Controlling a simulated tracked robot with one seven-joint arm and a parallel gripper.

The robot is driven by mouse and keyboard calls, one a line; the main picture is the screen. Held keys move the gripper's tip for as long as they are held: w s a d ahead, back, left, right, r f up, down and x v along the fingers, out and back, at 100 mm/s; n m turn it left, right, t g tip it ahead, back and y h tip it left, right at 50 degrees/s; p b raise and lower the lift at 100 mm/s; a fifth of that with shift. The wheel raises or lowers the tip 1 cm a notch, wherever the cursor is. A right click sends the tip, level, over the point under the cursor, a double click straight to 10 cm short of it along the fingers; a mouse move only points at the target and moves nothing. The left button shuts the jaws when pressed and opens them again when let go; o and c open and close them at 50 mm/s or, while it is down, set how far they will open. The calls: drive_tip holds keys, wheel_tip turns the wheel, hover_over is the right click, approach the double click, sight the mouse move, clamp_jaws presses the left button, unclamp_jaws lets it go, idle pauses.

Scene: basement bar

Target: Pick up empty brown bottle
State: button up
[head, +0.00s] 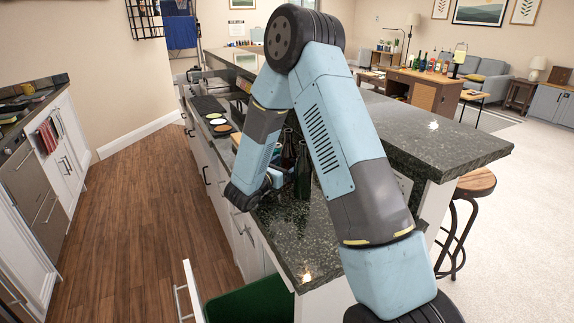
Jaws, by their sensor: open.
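A dark brown bottle (288,150) stands upright on the lower dark stone counter (292,235), partly hidden by my arm. A dark green-looking bottle (302,172) stands close beside it, nearer to the camera. I cannot tell whether either bottle is empty. My gripper (284,178) is low over the counter, just left of the nearer bottle, pointing toward the bottles. It is open, but its fingers are small and mostly hidden, and I cannot tell whether they touch a bottle.
A raised dark stone bar top (430,140) runs along the right. Small plates (221,128) lie farther back on the counter. A white drawer (192,290) stands open beside a green object (255,300). A wooden stool (475,183) stands right. The wooden floor (130,215) is clear.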

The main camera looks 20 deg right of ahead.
drive_tip(key=shift+x, duration=0.9)
drive_tip(key=shift+c, duration=0.5)
drive_tip(key=c, duration=1.1)
drive_tip(key=shift+r, duration=0.15)
